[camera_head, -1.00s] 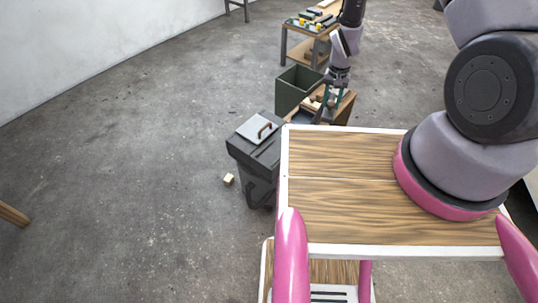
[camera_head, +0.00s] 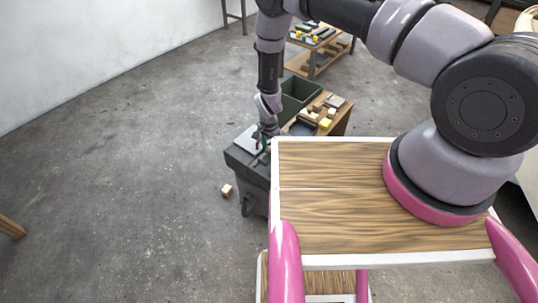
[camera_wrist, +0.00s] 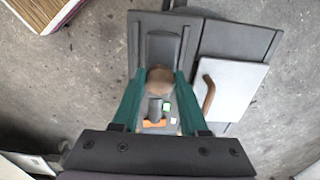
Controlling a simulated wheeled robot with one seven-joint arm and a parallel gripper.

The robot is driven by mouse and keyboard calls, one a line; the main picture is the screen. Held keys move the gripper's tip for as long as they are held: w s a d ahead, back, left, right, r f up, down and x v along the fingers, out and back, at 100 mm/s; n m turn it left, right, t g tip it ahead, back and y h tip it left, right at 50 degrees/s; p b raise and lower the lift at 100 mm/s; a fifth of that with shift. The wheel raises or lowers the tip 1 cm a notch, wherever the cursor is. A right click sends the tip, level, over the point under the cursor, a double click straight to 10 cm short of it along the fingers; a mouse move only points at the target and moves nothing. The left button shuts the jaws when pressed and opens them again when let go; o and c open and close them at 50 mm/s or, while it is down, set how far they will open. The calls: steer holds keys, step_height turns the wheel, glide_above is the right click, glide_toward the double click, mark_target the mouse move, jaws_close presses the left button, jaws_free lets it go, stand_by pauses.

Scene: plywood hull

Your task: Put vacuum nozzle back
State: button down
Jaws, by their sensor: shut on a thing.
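My gripper (camera_wrist: 160,78) has green fingers closed on a brown rounded piece (camera_wrist: 159,83) in the wrist view. I cannot tell whether this piece is the vacuum nozzle; no other thing is clearly a nozzle. My gripper (camera_head: 263,142) points down over the dark grey bin (camera_head: 247,168) in the head view, where the held piece is hard to make out. In the wrist view, dark shapes and small green and orange patches show below and around the piece. I cannot tell its height above them.
A light panel with a brown handle (camera_wrist: 208,94) lies on the bin's top. A green open box (camera_head: 299,92) and a low table with wooden blocks (camera_head: 341,118) stand beyond. A small block (camera_head: 227,190) lies on the floor.

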mark_target(269, 154)
steer(key=shift+f, duration=1.85)
steer(key=shift+d+f, duration=0.1)
steer(key=shift+f, duration=0.05)
steer(key=shift+c, duration=2.2)
jaws_free()
step_height(269, 154, up, 12)
steer(key=shift+r, duration=0.15)
